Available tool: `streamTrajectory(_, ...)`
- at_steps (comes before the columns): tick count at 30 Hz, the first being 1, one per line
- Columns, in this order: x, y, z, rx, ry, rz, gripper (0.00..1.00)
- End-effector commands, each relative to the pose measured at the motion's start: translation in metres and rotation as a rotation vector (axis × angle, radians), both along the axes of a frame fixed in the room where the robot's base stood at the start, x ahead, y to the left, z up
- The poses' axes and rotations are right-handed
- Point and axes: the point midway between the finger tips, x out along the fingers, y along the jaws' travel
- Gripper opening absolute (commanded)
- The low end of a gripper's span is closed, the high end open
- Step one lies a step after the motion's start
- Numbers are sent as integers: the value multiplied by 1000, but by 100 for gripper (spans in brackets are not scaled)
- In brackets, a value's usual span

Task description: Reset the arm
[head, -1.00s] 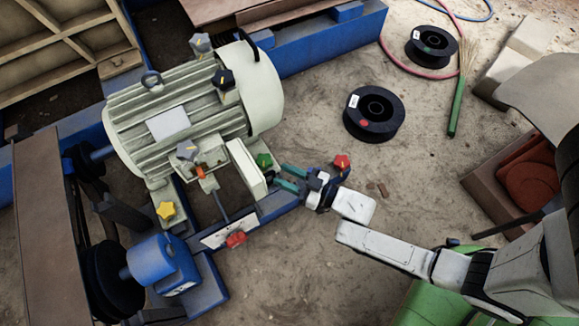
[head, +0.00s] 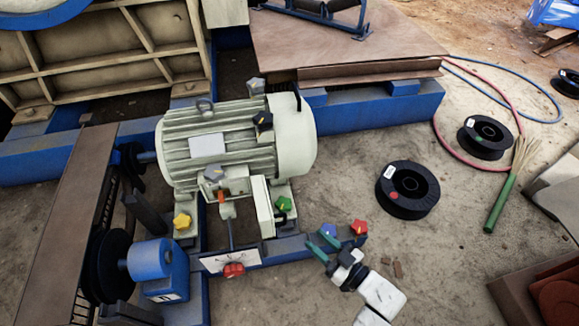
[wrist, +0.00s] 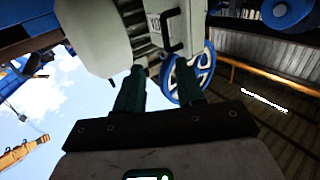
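My gripper (head: 322,244) is at the lower middle of the head view, beside the right end of the blue motor frame. Its two green fingers also show in the wrist view (wrist: 160,92), spread apart with nothing between them. My white forearm runs down out of the head view's bottom edge. A blue star knob (head: 329,230) and a red star knob (head: 360,227) are close to the fingers; I cannot tell whether they touch. A green star knob (head: 284,204) is on the frame to the left.
A large pale motor (head: 225,150) stands on the blue frame. More knobs are on it, including yellow (head: 182,221), red (head: 233,270) and black (head: 263,121) ones. Black spools (head: 408,190) and a green-handled brush (head: 500,205) lie on the ground to the right. Bare ground lies between.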

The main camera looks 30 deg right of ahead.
Motion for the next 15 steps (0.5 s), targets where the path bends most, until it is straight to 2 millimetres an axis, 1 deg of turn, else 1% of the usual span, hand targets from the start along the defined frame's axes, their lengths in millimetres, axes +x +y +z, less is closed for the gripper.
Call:
streamTrajectory(8, 2, -1, 0, -4, 15, -7, 38)
streamTrajectory(11, 8, -3, -1, -19, 75, -32, 38)
streamTrajectory(15, 18, -10, -5, -50, 224, -91, 38)
